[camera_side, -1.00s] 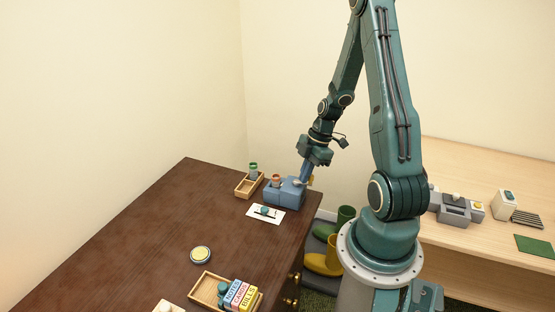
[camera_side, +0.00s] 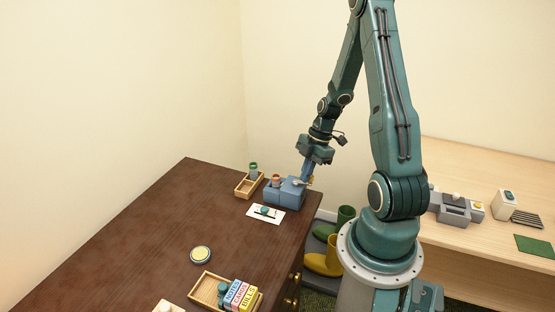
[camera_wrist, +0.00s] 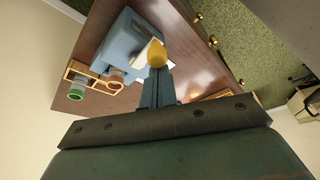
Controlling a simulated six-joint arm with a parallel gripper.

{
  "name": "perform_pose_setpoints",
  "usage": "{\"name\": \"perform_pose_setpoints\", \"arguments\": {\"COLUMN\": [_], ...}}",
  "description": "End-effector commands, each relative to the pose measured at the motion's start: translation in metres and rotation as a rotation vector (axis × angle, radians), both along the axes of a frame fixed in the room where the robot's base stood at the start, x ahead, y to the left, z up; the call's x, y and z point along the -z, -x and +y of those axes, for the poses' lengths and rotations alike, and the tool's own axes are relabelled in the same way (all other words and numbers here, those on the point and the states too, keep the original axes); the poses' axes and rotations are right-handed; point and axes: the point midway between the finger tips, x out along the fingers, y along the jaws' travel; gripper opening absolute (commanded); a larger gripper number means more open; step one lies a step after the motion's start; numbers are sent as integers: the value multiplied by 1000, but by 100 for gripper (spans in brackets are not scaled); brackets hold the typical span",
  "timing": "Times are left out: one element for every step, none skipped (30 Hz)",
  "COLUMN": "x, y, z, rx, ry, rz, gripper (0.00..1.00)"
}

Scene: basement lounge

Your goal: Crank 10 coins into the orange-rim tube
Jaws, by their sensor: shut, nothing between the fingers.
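The blue coin machine (camera_side: 287,192) stands at the far right corner of the dark table; it also shows in the wrist view (camera_wrist: 124,42). The orange-rim tube (camera_side: 276,180) stands upright at its left side, and its rim shows in the wrist view (camera_wrist: 114,84). The crank's yellow knob (camera_wrist: 157,54) is at the machine's side, close to my fingertips. My gripper (camera_wrist: 155,72) is shut with its fingertips at the knob; I cannot tell whether they touch it. I cannot see any coins in the tube.
A wooden tray (camera_side: 243,190) with a green-rim tube (camera_side: 253,170) is left of the machine. A white card (camera_side: 265,214) lies in front. A round tin (camera_side: 201,255) and a wooden box (camera_side: 207,291) with colored cards are nearer. The table's middle is clear.

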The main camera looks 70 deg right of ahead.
Motion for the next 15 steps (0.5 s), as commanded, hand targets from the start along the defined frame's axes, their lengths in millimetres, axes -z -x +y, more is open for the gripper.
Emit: {"name": "perform_pose_setpoints", "arguments": {"x": [0, 0, 0, 0, 0, 0, 0, 0, 0, 0, 0, 0, 0, 0, 0], "y": [0, 0, 0, 0, 0, 0, 0, 0, 0, 0, 0, 0, 0, 0, 0], "z": [0, 0, 0, 0, -1, -1, -1, -1, -1, -1, -2, -2, -2, -2, -3], "rx": [-9, -15, -23, -30, -35, -44, -50, -57, -67, -75, -85, -101, -115, -129, -152], "ry": [0, -1, 0, -1, 0, 0, 0, 0, 0, 0, 0, -1, -1, -1, -1], "rz": [0, 1, 0, 1, 0, 1, 0, 0, 0, 0, 0, 0, 0, 0, -1], "gripper": [0, 0, 0, 0, 0, 0, 0, 0, 0, 0, 0, 0, 0, 0, 0]}}
